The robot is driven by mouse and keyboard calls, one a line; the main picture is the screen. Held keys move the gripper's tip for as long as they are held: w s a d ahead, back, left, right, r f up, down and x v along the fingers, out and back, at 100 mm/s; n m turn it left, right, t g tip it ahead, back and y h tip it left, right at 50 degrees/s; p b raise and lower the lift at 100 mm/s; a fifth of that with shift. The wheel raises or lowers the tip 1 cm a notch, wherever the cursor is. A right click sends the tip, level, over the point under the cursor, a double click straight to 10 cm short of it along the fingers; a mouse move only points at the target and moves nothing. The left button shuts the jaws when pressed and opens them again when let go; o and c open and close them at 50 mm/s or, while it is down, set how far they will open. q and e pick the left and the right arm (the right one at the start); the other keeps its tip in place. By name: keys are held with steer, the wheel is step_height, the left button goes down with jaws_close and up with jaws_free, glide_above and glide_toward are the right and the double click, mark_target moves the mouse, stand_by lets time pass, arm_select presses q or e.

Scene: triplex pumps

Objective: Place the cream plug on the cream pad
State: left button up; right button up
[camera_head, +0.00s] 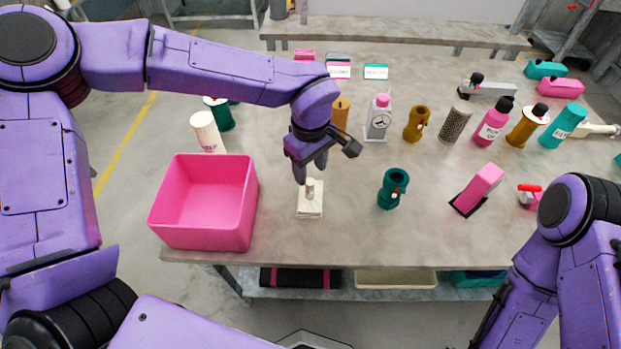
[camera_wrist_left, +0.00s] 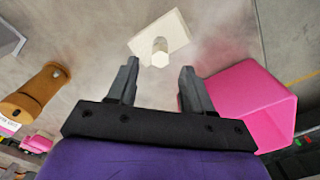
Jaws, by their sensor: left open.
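The cream plug (camera_head: 310,187) stands upright on the square cream pad (camera_head: 310,212), near the front edge of the table. In the left wrist view the plug (camera_wrist_left: 160,52) shows end-on over one edge of the pad (camera_wrist_left: 171,32). My left gripper (camera_head: 310,168) hangs just above and behind the plug in the head view, fingers pointing down, open and empty. In the left wrist view the plug lies ahead of the two spread fingertips (camera_wrist_left: 158,68), apart from both. My right arm shows at the lower right, but its gripper is out of view.
A pink bin (camera_head: 208,238) stands left of the pad. A green pipe fitting (camera_head: 393,187) and a tilted pink block (camera_head: 478,190) stand to the right. A cream bottle (camera_head: 207,130) and several bottles stand further back. The table between pad and green fitting is clear.

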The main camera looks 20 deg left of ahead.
mark_target(311, 182)
arm_select(q)
step_height(311, 182, up, 7)
steer(key=shift+f, duration=0.1)
stand_by(0.5)
